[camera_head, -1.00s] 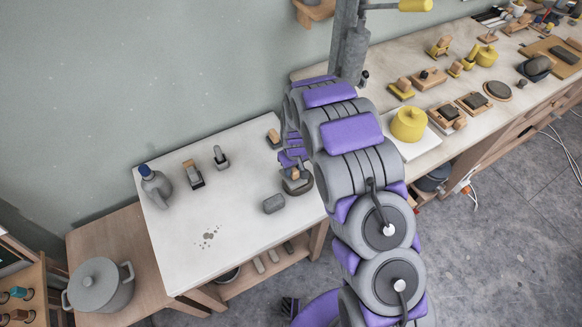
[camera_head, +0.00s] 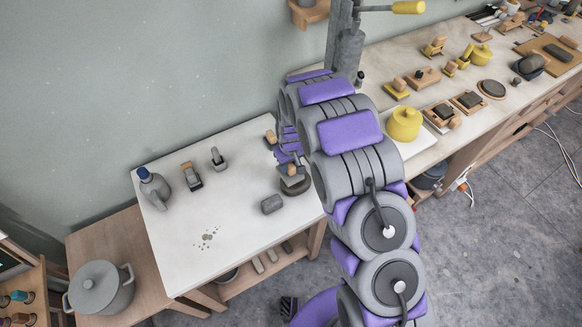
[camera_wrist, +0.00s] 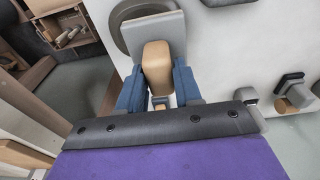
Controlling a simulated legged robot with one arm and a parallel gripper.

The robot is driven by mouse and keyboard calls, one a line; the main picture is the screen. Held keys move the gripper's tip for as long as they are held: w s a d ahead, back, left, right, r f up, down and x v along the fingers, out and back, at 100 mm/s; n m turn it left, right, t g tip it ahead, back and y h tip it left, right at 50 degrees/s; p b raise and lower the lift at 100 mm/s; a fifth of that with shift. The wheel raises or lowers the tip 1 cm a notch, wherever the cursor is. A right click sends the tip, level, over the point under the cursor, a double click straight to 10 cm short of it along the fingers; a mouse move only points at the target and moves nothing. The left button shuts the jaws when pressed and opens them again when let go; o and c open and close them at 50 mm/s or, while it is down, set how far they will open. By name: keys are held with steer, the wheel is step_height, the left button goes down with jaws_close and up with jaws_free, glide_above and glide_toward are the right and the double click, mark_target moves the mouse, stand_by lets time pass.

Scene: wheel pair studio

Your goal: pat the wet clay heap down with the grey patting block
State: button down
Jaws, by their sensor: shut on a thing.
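My gripper (camera_wrist: 160,78) is shut on the wooden handle of the grey patting block (camera_wrist: 130,33), with one blue finger on each side. In the head view the patting block (camera_head: 294,181) is at the right part of the white table, partly hidden by my arm. The wet clay heap (camera_head: 298,191) looks like a dark grey round mass directly beneath the block. In the wrist view its rim (camera_wrist: 122,14) shows past the block's far edge. I cannot tell whether block and heap touch.
A grey rounded lump (camera_head: 271,204) lies just left of the heap on the white table (camera_head: 185,255). A blue-capped bottle (camera_head: 153,187) and two small tools (camera_head: 192,175) stand farther left. Wet spots (camera_head: 207,239) mark the table front. A yellow pot (camera_head: 404,123) stands on the right bench.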

steer(key=shift+a+f, duration=0.1)
steer(key=shift+a, duration=0.1)
steer(key=shift+f, duration=0.2)
steer(key=shift+d+f, duration=0.15)
steer(key=shift+f, duration=0.25)
steer(key=shift+f, duration=0.95)
steer(key=shift+f, duration=0.1)
stand_by(0.4)
steer(key=shift+r+p, duration=0.5)
steer(key=shift+r, duration=1.1)
steer(key=shift+f, duration=0.2)
